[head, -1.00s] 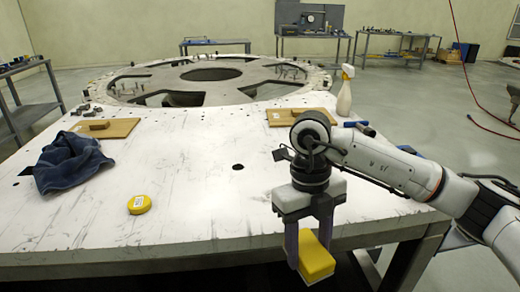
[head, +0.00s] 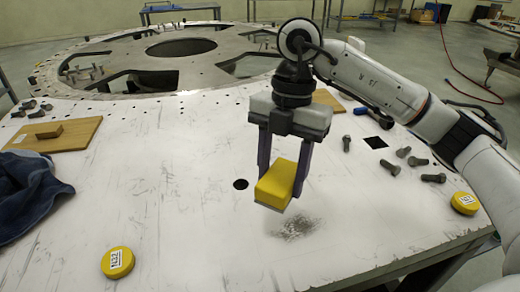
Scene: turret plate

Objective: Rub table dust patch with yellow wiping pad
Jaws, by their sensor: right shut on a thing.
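My right gripper (head: 282,180) is shut on the yellow wiping pad (head: 275,185), a yellow block with a greyish underside. The gripper points down and holds the pad a little above the white table (head: 180,220). A dark grey dust patch (head: 295,228) lies on the table just below and slightly right of the pad. The pad looks apart from the table. My left gripper is not in view.
A yellow round tin (head: 118,262) sits at the front left, another yellow tin (head: 465,203) at the right edge. A dark blue cloth (head: 28,190) and a wooden board (head: 55,132) lie left. Several bolts (head: 418,161) lie right of the gripper.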

